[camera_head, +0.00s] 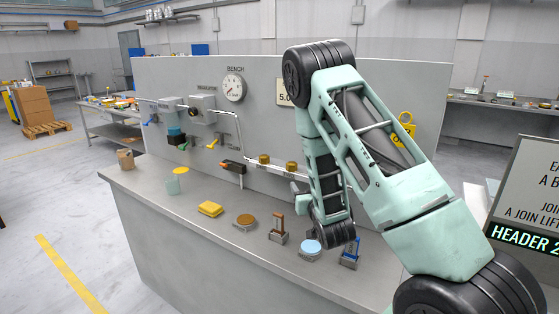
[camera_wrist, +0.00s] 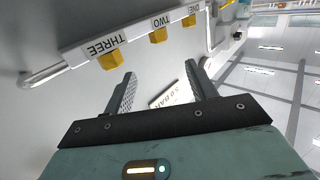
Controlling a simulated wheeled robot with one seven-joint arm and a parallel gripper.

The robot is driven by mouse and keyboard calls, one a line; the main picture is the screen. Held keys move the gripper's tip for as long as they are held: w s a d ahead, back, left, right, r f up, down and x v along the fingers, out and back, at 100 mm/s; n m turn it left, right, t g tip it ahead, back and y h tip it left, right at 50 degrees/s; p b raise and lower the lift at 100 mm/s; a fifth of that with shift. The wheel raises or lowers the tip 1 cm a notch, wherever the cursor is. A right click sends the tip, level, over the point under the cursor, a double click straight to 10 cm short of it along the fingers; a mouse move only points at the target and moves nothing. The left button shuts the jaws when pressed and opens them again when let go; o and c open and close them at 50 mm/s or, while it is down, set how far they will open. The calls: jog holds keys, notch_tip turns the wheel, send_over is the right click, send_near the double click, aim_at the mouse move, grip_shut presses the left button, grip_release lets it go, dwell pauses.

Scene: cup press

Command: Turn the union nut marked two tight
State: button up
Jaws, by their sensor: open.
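In the wrist view, the brass union nut marked TWO (camera_wrist: 158,35) sits on the pipe between nut THREE (camera_wrist: 110,61) and nut ONE (camera_wrist: 190,21); the labels appear upside down. My gripper (camera_wrist: 163,85) is open, with nothing between its fingers. Its fingertips are apart from nut TWO, which lies beyond them towards the top of the picture. In the head view, two brass nuts show on the pipe, the left one (camera_head: 264,159) and the right one (camera_head: 291,167); their markings are unreadable. My arm hides the pipe further right.
A sign reading BAR (camera_wrist: 172,94) shows beyond the fingers. A round gauge (camera_head: 233,87) is on the back panel (camera_head: 350,90). The bench top (camera_head: 190,215) holds a yellow sponge (camera_head: 210,208), a brown-topped disc (camera_head: 245,222), a stamp-like tool (camera_head: 278,232) and a blue-topped disc (camera_head: 310,247).

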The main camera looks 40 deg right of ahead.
aim_at(293, 165)
jog(key=p+x, duration=0.2)
jog(key=x, duration=0.3)
jog(key=p+x, duration=0.2)
jog(key=x, duration=0.4)
jog(key=p+x, duration=0.2)
jog(key=x, duration=0.4)
jog(key=shift+w+d+r, duration=0.15)
jog(key=shift+r, duration=0.1)
jog(key=c, duration=1)
